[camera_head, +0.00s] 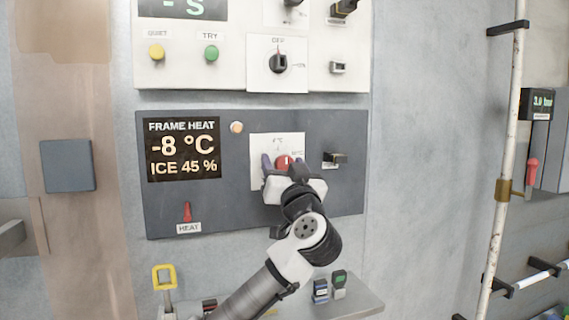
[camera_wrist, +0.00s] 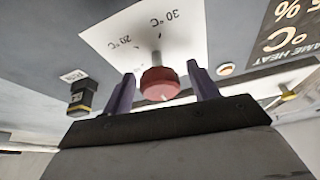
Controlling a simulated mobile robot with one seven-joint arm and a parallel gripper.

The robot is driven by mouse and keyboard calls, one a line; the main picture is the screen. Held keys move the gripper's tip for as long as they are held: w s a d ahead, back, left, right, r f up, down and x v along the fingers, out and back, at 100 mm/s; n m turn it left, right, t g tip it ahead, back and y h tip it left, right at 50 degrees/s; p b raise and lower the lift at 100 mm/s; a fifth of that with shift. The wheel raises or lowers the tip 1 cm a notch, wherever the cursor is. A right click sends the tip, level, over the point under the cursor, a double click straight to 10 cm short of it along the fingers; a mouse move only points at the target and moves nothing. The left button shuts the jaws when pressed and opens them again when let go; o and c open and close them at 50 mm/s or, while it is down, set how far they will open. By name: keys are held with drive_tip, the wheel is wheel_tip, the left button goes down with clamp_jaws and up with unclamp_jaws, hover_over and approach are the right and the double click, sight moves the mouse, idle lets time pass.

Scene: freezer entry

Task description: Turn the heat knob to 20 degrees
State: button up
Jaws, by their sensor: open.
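The heat knob (camera_head: 284,161) is a round red knob on a white dial plate in the grey frame heat panel (camera_head: 240,207). In the wrist view the red knob (camera_wrist: 160,84) has a pale pointer mark, and the plate (camera_wrist: 115,38) carries marks reading about 20 °C and 30 °C. My gripper (camera_head: 279,165) is at the knob. In the wrist view my gripper (camera_wrist: 163,92) is open, with one purple finger on each side of the knob and visible gaps. The display (camera_head: 184,150) reads FRAME HEAT, -8 °C, ICE 45 %.
A red HEAT lever (camera_head: 187,211) sits low on the panel. A black-and-yellow switch (camera_head: 335,159) stands right of the dial; it also shows in the wrist view (camera_wrist: 82,98). An upper white panel (camera_head: 230,75) has buttons and a black knob. A small shelf (camera_head: 350,303) juts out below.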

drive_tip(key=c, duration=1)
drive_tip(key=shift+f, duration=0.1)
